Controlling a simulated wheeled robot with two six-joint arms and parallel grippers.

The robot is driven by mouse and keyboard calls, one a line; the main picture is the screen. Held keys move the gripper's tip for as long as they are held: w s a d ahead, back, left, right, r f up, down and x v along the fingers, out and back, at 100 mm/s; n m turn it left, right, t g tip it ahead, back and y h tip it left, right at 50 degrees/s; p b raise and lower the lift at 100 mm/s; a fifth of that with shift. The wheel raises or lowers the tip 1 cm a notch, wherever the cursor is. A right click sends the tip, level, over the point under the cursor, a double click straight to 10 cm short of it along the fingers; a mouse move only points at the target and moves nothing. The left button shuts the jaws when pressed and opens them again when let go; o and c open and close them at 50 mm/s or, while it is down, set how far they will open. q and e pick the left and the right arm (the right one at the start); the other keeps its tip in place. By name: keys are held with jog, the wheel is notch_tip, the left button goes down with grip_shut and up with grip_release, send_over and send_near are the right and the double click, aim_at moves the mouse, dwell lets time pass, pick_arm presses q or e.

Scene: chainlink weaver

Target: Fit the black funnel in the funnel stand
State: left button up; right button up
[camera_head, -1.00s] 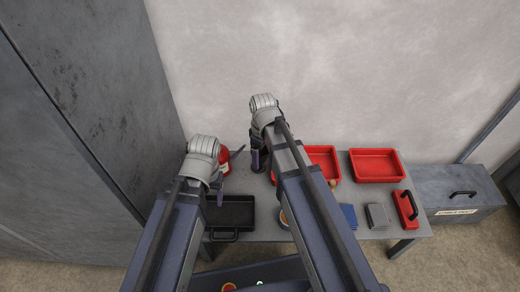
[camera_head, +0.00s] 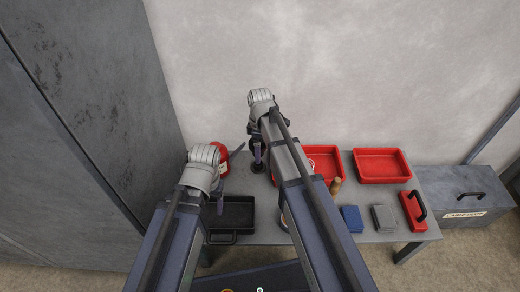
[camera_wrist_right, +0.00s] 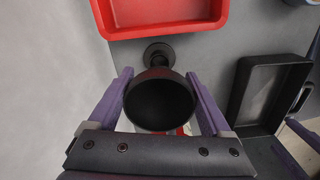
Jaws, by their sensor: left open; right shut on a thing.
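The black funnel (camera_wrist_right: 160,103) is between the purple fingers of my right gripper (camera_wrist_right: 162,92), which is shut on it. Its wide round mouth faces the wrist camera. Just beyond it in the right wrist view is a small dark round piece (camera_wrist_right: 158,50), which looks like part of the funnel stand; the funnel covers its lower part, and I cannot tell whether they touch. In the head view my right gripper (camera_head: 257,153) is at the back of the table, with something dark below it, mostly hidden. My left gripper (camera_head: 219,200) is open above the black tray (camera_head: 238,204).
Two red trays, one behind my right arm (camera_head: 325,160) and one at the back right (camera_head: 381,165), stand on the grey table. A red round object (camera_head: 221,155) is behind my left gripper. Blue (camera_head: 352,218) and grey (camera_head: 384,217) blocks and a red handled box (camera_head: 413,210) are at the right.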

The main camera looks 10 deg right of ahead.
pick_arm(q)
jog(key=shift+f+b, duration=2.3)
jog(key=shift+f, duration=0.4)
pick_arm(e)
jog(key=shift+f, duration=2.7)
jog(key=o, duration=1.3)
pick_arm(q)
jog(key=shift+r, duration=0.2)
pick_arm(e)
jog(key=shift+r, duration=0.2)
notch_tip(320, 180, up, 8)
jog(key=p, duration=0.8)
jog(key=shift+f, duration=0.2)
pick_arm(q)
notch_tip(320, 180, up, 8)
jog(key=shift+f, duration=0.25)
pick_arm(e)
jog(key=shift+f, duration=0.1)
